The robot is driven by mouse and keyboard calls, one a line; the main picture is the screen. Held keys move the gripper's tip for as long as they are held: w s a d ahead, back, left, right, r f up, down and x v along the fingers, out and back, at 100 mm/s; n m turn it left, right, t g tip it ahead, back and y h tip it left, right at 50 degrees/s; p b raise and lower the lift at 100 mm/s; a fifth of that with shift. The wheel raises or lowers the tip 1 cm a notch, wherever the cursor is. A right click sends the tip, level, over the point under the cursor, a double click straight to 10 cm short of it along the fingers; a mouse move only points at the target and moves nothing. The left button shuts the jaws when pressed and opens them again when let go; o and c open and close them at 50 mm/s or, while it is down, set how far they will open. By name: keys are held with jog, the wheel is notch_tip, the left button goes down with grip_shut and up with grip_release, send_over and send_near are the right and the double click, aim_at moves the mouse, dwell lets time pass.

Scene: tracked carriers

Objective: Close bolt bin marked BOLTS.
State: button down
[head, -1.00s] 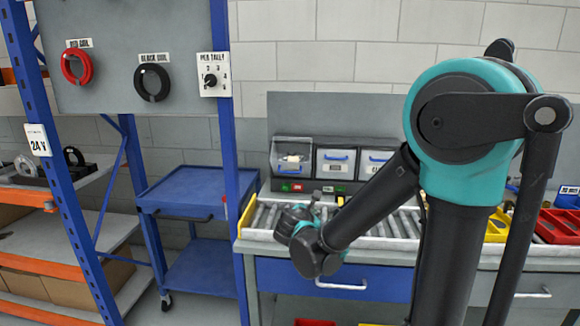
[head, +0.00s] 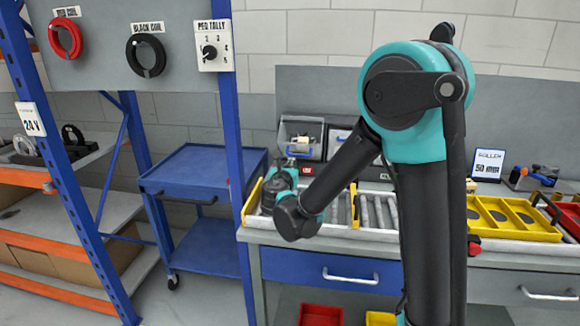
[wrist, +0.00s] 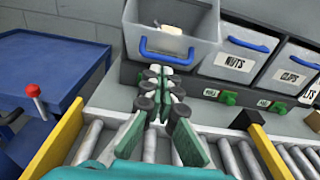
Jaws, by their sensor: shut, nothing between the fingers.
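An open, tilted grey bin (wrist: 176,31) with a blue handle (wrist: 167,51) and a pale item inside is ahead of my gripper. It also shows in the head view (head: 301,137), but its label is not visible. To its right are shut bins marked NUTS (wrist: 236,62) and CLIPS (wrist: 292,78). A label ending in "LTS" (wrist: 308,93) is cut off at the right edge. My gripper (wrist: 160,76) is shut and empty, its tips just below and in front of the open bin's handle. Whether they touch it I cannot tell.
A roller conveyor (wrist: 230,150) with yellow dividers (wrist: 272,152) lies below my gripper. A blue cart (head: 203,172) and a blue rack post (head: 232,150) stand to the left. Green tabs (wrist: 228,98) sit under the bins. A yellow tray (head: 500,217) is at the right.

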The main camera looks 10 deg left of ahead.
aim_at(295, 144)
jog(key=shift+w+d+r, duration=0.1)
jog(key=shift+w+r, duration=0.25)
jog(key=shift+w, duration=0.95)
jog(key=shift+w+r, duration=0.4)
jog(key=shift+w, duration=0.9)
jog(key=shift+w+d+r, duration=0.1)
jog(key=shift+w+r, duration=0.25)
jog(key=shift+w, duration=0.95)
jog(key=shift+w+r+g, duration=0.25)
jog(key=shift+g, duration=0.05)
jog(key=shift+w+r+g, duration=0.3)
jog(key=shift+w+r, duration=0.05)
jog(key=shift+r, duration=0.1)
jog(key=shift+w+d+r+g, duration=0.1)
jog(key=shift+w+r+g, duration=0.45)
jog(key=shift+w+g, duration=0.2)
jog(key=shift+w+a+r+g, duration=0.1)
jog(key=shift+w+r+g, duration=0.5)
jog(key=shift+w, duration=0.3)
jog(key=shift+w+d+r+g, duration=0.1)
jog(key=shift+w+r+g, duration=0.35)
jog(key=shift+w+g, duration=0.35)
jog(key=shift+w+r, duration=0.25)
jog(key=shift+w, duration=0.7)
jog(key=shift+w+r, duration=0.25)
jog(key=shift+w, duration=0.65)
